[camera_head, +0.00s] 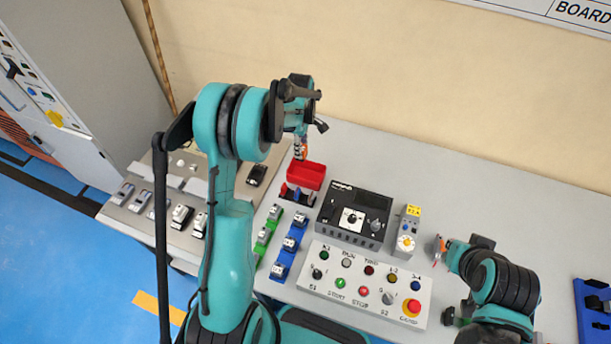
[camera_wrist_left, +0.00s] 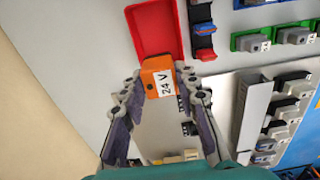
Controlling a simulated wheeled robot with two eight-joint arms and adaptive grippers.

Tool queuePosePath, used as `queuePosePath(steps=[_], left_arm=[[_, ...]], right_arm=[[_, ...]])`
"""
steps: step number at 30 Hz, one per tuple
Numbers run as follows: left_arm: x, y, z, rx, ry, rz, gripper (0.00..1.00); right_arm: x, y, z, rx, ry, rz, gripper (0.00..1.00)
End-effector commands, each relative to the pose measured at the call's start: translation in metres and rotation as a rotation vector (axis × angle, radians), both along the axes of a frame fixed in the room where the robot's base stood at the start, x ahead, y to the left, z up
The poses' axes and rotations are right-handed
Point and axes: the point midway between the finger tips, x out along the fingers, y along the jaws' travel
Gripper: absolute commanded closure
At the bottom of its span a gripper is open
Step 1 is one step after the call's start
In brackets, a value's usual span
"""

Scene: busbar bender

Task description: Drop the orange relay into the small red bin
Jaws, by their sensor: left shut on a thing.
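The orange relay (camera_wrist_left: 157,82), labelled "24 V", is held between the fingertips of my left gripper (camera_wrist_left: 160,74) in the left wrist view. In the head view my left gripper (camera_head: 300,150) points down at the back of the table, and the relay is mostly hidden there. The small red bin (camera_head: 312,177) stands on the table just below the gripper in the head view. In the left wrist view the bin (camera_wrist_left: 142,48) lies just beyond the relay, which overlaps its near edge. My right gripper (camera_head: 441,250) is low at the right; its jaws are unclear.
A black device (camera_head: 353,217) and a button panel (camera_head: 365,285) stand right of and in front of the bin. Blue (camera_head: 288,246) and green (camera_head: 263,243) rails with modules lie nearby. A sloped grey rack (camera_head: 140,200) is at left. The back right table is clear.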

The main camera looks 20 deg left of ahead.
Motion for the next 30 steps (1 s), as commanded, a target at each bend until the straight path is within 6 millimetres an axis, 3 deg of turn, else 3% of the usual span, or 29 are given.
queuePosePath(steps=[6, 16, 17, 19, 30], left_arm=[[0.000, 0.000, -0.027, 0.000, 0.000, -0.001, 1.00], [0.000, 0.000, -0.029, 0.000, 0.000, -0.002, 1.00], [0.000, 0.000, -0.029, 0.000, 0.000, -0.002, 0.62], [0.000, 0.000, -0.029, 0.000, 0.000, -0.002, 0.46], [0.000, 0.000, -0.024, 0.000, 0.000, -0.002, 0.46]], right_arm=[[0.000, 0.000, -0.017, 0.000, 0.000, 0.000, 1.00], [0.000, 0.000, -0.017, 0.000, 0.000, 0.000, 1.00], [0.000, 0.000, -0.017, 0.000, 0.000, 0.000, 1.00], [0.000, 0.000, -0.017, 0.000, 0.000, 0.000, 1.00], [0.000, 0.000, -0.017, 0.000, 0.000, 0.000, 1.00]])
